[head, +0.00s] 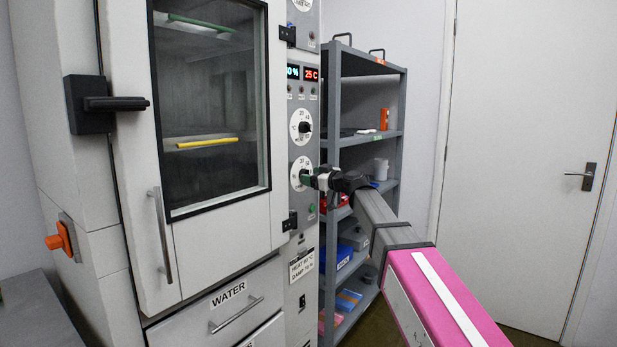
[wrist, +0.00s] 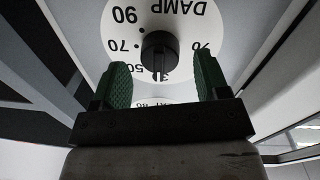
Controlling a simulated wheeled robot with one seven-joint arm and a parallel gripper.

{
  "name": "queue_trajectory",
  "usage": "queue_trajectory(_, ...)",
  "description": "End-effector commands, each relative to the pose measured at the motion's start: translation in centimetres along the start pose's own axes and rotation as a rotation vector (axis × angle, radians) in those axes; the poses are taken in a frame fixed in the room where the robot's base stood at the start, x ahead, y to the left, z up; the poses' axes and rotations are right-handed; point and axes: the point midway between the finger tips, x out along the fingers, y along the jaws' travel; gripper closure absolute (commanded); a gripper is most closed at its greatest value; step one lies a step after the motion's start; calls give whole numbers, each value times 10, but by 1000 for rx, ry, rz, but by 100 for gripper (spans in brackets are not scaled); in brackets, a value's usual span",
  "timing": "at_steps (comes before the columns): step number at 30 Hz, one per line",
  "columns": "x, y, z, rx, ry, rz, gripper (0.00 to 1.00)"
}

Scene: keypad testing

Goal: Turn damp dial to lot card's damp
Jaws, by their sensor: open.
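The damp dial (head: 299,165) is the lower white dial on the chamber's right-hand control panel. In the wrist view the damp dial (wrist: 118,22) appears inverted, with DAMP, 90, 70 and 50 readable. Its black knob (wrist: 158,50) has a pale line pointing toward the bottom of the picture, near the 50. My gripper (wrist: 162,78) is open, its green fingers on either side of the knob, with gaps visible. In the head view my gripper (head: 309,179) is at the dial and covers part of it. The lot card (head: 301,264) lists HEAT and DAMP; its damp line looks like 70 %.
The heat dial (head: 300,126) sits just above, under red and cyan displays (head: 311,74). The chamber door (head: 130,150) is closed, with a WATER drawer (head: 225,306) below. A grey shelf (head: 336,120) stands close behind my arm on the right.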

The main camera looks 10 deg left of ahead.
Motion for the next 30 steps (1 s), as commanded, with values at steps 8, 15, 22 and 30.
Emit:
queue_trajectory(8,18,0,0,0,0,1,32)
queue_trajectory(15,18,0,0,0,0,1,32)
queue_trajectory(22,18,0,0,0,0,0,81)
queue_trajectory(30,18,0,0,27,-1,0,81)
